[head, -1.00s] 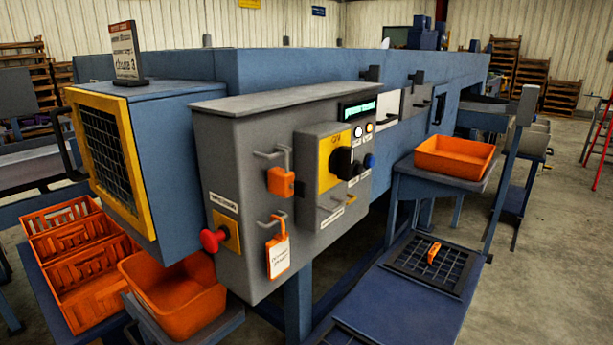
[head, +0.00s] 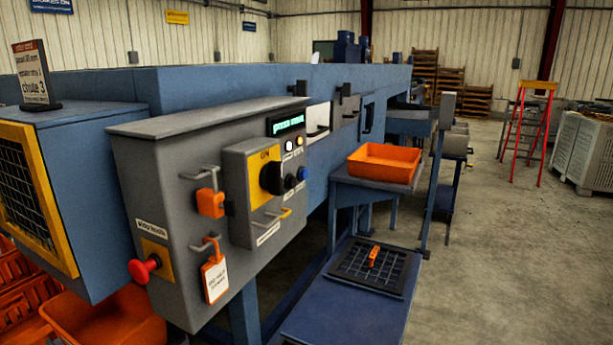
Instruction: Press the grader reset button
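The grey control box (head: 150,190) is on the side of the blue grader (head: 215,88). Its raised panel has a black rotary switch (head: 271,178) on a yellow plate marked ON. Right of the switch are a blue button (head: 303,173) and a darker round control (head: 290,181); their labels are too small to read. Above them are a white lamp (head: 289,145) and a yellow lamp (head: 299,141), under a display (head: 287,122) with green text that seems to say press reset. Neither of my grippers is in view.
A red mushroom button (head: 143,268) sticks out low on the box. An orange padlock (head: 210,203) and a white tag (head: 215,280) hang from hooks. An orange tray (head: 384,163) stands on a blue stand. An orange item (head: 373,256) lies on a black grid.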

